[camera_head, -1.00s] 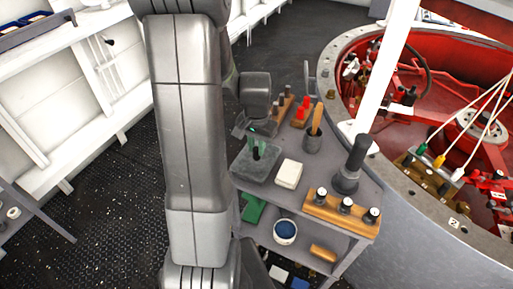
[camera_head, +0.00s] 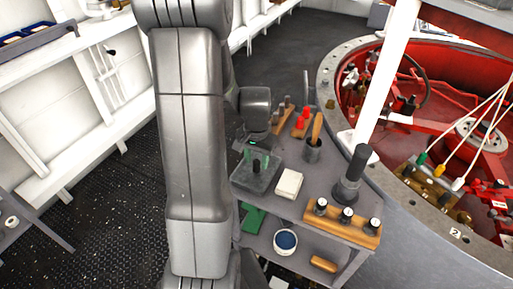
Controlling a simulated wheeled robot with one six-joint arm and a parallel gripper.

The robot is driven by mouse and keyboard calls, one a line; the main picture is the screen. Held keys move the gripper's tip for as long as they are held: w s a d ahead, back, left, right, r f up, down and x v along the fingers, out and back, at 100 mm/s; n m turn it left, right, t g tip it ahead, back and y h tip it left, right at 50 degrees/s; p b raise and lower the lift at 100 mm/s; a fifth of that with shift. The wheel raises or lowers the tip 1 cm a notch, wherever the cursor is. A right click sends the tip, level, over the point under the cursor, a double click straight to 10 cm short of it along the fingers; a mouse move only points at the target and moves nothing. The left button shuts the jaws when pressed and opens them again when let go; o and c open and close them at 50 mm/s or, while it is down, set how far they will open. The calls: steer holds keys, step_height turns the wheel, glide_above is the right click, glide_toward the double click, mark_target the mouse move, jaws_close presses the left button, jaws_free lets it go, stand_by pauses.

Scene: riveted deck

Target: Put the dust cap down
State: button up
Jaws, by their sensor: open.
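A small dark upright piece, which looks like the dust cap (camera_head: 256,165), stands in the shallow grey tray (camera_head: 262,184) on the near-left corner of the trolley top. My gripper (camera_head: 256,150) is open just above the tray, and the dark piece is below it. A small gap seems to show between them, but the fingertips are small and partly hidden by my wrist.
A red-lined round opening (camera_head: 440,125) lies to the right.

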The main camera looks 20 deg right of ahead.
mark_target(256, 161)
step_height(256, 161, up, 12)
steer(key=shift+b, duration=0.3)
stand_by(0.3)
step_height(256, 161, down, 12)
steer(key=shift+r, duration=0.1)
steer(key=shift+w+r, duration=0.1)
steer(key=shift+r, duration=1.05)
